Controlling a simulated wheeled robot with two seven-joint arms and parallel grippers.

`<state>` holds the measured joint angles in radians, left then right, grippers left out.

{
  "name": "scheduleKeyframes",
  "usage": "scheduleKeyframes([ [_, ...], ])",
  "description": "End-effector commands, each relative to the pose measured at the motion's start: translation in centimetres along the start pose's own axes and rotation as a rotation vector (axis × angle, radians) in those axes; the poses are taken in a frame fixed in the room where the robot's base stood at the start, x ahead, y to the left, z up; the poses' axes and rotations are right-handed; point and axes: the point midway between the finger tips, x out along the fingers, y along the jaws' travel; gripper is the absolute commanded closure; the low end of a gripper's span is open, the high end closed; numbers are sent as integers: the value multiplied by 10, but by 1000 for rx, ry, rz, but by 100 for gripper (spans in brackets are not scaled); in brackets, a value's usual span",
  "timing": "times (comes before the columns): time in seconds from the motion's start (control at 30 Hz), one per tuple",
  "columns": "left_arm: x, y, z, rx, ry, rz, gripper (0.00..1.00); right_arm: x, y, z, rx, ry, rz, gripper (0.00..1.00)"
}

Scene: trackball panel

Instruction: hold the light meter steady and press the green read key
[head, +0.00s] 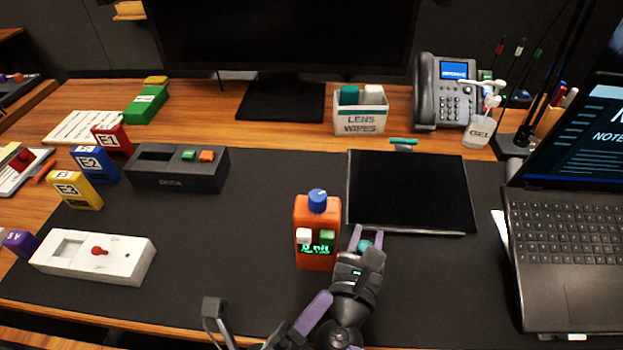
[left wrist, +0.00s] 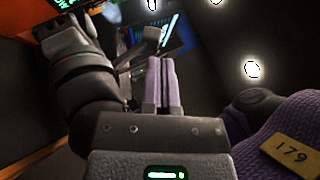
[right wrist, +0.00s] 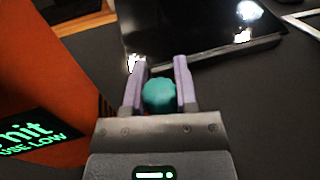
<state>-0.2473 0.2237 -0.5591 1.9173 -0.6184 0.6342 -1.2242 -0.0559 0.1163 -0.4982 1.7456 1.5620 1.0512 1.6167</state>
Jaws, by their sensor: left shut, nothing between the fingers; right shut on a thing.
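The orange light meter (head: 318,255) stands on the dark mat, with a blue knob on top, a white key (head: 304,236), the green read key (head: 327,237) and a lit green display. Its display shows in the right wrist view (right wrist: 35,135). My right gripper (right wrist: 159,80) is shut on a round teal piece (right wrist: 159,96) just right of the meter; I cannot tell how that piece is joined to it. My left gripper (head: 326,297) is shut and empty in front of the meter, apart from it, close beside my right arm. It points up right in the head view.
A black pad (head: 410,190) lies behind right of the meter, and a laptop (head: 570,240) stands at the right. A white switch box (head: 95,256) and a dark box with two keys (head: 180,170) are at the left. Mat between is clear.

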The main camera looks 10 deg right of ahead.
Motion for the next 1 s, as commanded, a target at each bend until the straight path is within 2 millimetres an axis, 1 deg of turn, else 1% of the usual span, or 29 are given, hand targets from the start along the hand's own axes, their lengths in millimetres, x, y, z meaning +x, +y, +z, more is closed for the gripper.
scheduleKeyframes([
  [0.07,-4,-1,0,-1,0,1,100,0,0,0,0,0,0,100],
  [0.6,-60,-22,7,-2,0,3,100,0,0,0,0,0,0,100],
  [0.73,-67,-26,8,-1,0,0,100,0,0,0,0,0,0,100],
  [1.0,-67,-26,9,0,0,0,100,0,0,0,0,0,0,100],
])
